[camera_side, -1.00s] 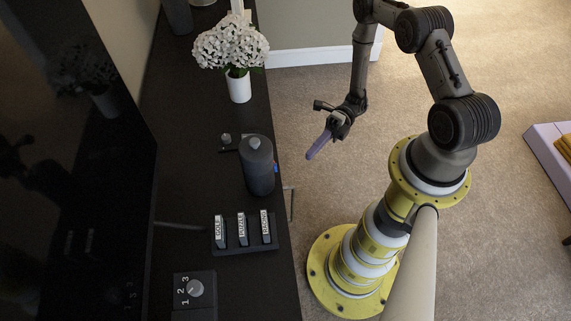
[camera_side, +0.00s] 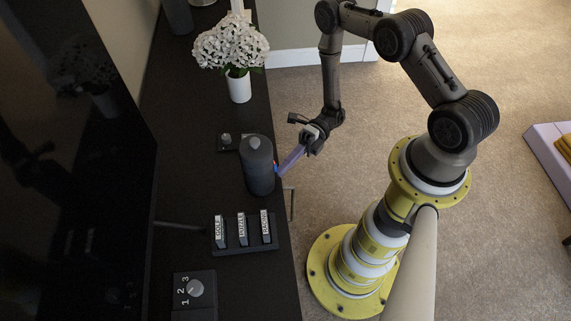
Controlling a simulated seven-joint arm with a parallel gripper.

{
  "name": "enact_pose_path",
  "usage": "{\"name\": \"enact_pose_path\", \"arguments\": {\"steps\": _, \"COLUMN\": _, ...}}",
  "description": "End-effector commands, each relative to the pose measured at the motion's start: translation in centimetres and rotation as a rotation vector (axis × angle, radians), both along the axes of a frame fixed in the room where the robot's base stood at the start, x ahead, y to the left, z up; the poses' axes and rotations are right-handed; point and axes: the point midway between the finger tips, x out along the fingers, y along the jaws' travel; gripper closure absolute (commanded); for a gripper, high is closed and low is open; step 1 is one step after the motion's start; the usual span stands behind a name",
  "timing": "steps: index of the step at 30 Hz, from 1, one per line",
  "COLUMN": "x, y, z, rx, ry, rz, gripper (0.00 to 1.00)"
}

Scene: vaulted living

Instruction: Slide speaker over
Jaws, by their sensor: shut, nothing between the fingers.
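The speaker (camera_side: 257,168) is a dark grey upright cylinder with a small light knob on top. It stands near the right edge of the black cabinet top (camera_side: 185,130). My gripper (camera_side: 280,172) has long purple fingers, shut and empty. The fingertips are at the right side of the speaker, low on its body. I cannot tell whether they touch it.
A white vase with white flowers (camera_side: 238,88) and a small knob panel (camera_side: 228,141) stand behind the speaker. A switch block with three labelled switches (camera_side: 244,245) and a numbered dial box (camera_side: 195,292) are in front. A black screen (camera_side: 75,170) is at the left.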

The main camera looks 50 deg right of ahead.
Motion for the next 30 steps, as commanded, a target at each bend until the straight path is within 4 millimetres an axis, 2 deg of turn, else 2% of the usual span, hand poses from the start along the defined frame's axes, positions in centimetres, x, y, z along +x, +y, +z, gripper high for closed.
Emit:
{"name": "enact_pose_path", "arguments": {"steps": 5, "x": 0.9, "y": 1.0, "z": -0.1, "rx": -0.002, "ry": -0.001, "rz": 0.005, "gripper": 1.00}}
{"name": "enact_pose_path", "arguments": {"steps": 12, "x": 5.0, "y": 5.0, "z": 0.0, "rx": -0.001, "ry": -0.004, "rz": 0.007, "gripper": 1.00}}
{"name": "enact_pose_path", "arguments": {"steps": 18, "x": 7.4, "y": 7.3, "z": 0.0, "rx": -0.001, "ry": -0.001, "rz": 0.003, "gripper": 1.00}}
{"name": "enact_pose_path", "arguments": {"steps": 30, "x": 7.7, "y": 7.5, "z": 0.0, "rx": 0.000, "ry": 0.000, "rz": 0.000, "gripper": 1.00}}
